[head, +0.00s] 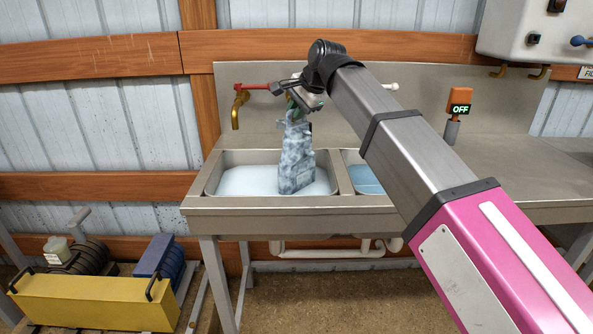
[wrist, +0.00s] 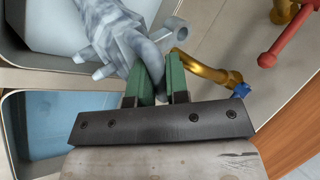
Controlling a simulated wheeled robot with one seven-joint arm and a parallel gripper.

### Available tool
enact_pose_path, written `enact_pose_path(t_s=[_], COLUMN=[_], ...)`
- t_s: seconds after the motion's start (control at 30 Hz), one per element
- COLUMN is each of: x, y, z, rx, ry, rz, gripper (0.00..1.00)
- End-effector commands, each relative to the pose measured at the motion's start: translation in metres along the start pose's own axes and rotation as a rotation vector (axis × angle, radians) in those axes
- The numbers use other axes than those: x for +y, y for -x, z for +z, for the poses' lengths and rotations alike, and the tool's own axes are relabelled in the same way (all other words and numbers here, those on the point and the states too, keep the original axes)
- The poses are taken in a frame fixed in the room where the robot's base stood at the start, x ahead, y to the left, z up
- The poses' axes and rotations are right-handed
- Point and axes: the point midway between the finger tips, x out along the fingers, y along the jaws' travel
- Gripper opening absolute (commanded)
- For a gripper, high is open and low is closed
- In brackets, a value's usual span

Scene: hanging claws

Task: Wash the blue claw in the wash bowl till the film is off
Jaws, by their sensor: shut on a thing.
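The claw (head: 296,158) hangs nearly upright from my gripper (head: 298,100), blotched all over with grey-white film; little blue shows. In the wrist view, the claw (wrist: 108,28) has its grey fingers toward the upper left. My gripper (wrist: 161,92) has its green-padded jaws shut on the claw's near end; the exact contact is partly hidden. The left bowl (head: 212,178), with pale, cloudy water, is below the claw. The claw's lower end is in front of this water in the head view; I cannot tell how deep it dips.
A second basin with bluer water (head: 366,182) adjoins on the right. A brass tap (head: 236,112) with a red handle stands behind the left bowl, close to my gripper. An orange box reading OFF (head: 460,102) stands farther right. Bare steel counter (head: 520,160) lies at the right.

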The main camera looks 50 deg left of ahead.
Motion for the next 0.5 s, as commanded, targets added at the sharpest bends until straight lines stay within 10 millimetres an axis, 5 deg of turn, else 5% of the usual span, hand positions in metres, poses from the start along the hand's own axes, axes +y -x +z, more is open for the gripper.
enact_pose_path(t_s=[0.5], x=[-0.025], y=[0.035], z=[-0.001], rx=[0.001], ry=[0.001], rz=[-0.003], gripper=[0.0])
